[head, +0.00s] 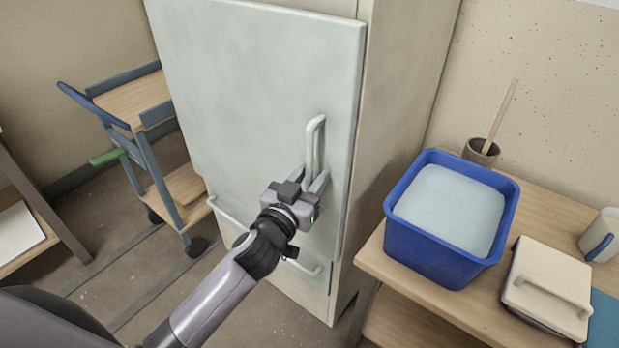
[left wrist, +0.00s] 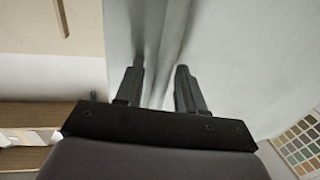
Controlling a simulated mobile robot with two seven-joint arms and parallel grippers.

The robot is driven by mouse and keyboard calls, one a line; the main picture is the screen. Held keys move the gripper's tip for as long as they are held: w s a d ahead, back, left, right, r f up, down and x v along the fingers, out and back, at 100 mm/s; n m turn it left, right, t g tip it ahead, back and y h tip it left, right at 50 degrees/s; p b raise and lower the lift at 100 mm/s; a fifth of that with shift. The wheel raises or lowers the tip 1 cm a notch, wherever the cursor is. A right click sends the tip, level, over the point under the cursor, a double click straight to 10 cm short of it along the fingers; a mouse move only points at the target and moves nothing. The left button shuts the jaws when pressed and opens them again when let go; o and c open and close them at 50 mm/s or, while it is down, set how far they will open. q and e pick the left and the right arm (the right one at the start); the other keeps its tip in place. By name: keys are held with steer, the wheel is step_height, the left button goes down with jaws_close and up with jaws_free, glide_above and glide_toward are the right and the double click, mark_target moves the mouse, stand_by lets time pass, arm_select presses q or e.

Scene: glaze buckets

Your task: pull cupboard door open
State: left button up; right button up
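The cupboard door (head: 250,95) is a large pale grey-green panel and looks closed against the cupboard body (head: 405,80). Its upright bar handle (head: 311,140) is near the door's right edge. My left gripper (head: 313,182) is at the lower part of this handle, with one finger on each side of the bar. In the left wrist view the two fingers (left wrist: 158,88) are spread, with the blurred handle (left wrist: 163,50) between them and gaps beside it. My right gripper is not in view.
A lower drawer with a bar handle (head: 228,214) is below the door. A blue trolley (head: 150,150) stands left. At right, a wooden table (head: 375,262) holds a blue bucket (head: 425,255), a lidded container (head: 550,280) and a mug (head: 603,235). Floor in front is partly clear.

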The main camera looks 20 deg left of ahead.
arm_select(q)
jaws_close()
steer(key=shift+s, duration=0.1)
